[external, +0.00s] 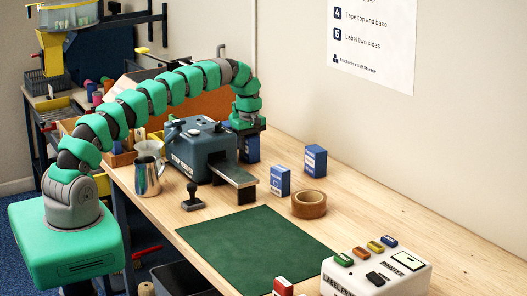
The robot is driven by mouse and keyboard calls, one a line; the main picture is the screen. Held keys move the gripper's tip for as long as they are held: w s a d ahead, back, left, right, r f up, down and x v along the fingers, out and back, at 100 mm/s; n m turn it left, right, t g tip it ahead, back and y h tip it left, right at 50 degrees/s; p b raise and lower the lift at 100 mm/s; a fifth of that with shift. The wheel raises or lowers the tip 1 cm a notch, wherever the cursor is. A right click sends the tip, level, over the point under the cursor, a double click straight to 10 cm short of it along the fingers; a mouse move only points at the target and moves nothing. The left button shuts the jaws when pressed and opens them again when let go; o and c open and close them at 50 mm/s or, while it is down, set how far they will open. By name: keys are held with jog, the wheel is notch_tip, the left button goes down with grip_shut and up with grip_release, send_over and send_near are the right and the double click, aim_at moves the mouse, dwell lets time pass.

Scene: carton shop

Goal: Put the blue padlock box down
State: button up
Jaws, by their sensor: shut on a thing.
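My gripper (249,129) is at the far side of the wooden bench, behind the dark grey tape machine. It is shut on a blue padlock box (251,149), which shows just below it. The machine hides part of the box's lower left, and I cannot tell whether its base touches the bench. Two similar blue and white boxes stand upright on the bench to the right, one nearer (279,181) and one farther back (315,161).
The tape machine (200,150) stands left of the held box. A tape roll (309,204), a stamp (192,197) and a metal jug (148,177) stand nearby. A green mat (255,250) lies in front, with a label printer (378,272) at right. The bench's back right is clear.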

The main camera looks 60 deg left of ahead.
jog(key=o, duration=1.1)
notch_tip(320, 180, up, 9)
jog(key=shift+r+b, duration=0.2)
jog(key=shift+b, duration=0.1)
jog(key=shift+r+p, duration=0.75)
jog(key=shift+r, duration=0.65)
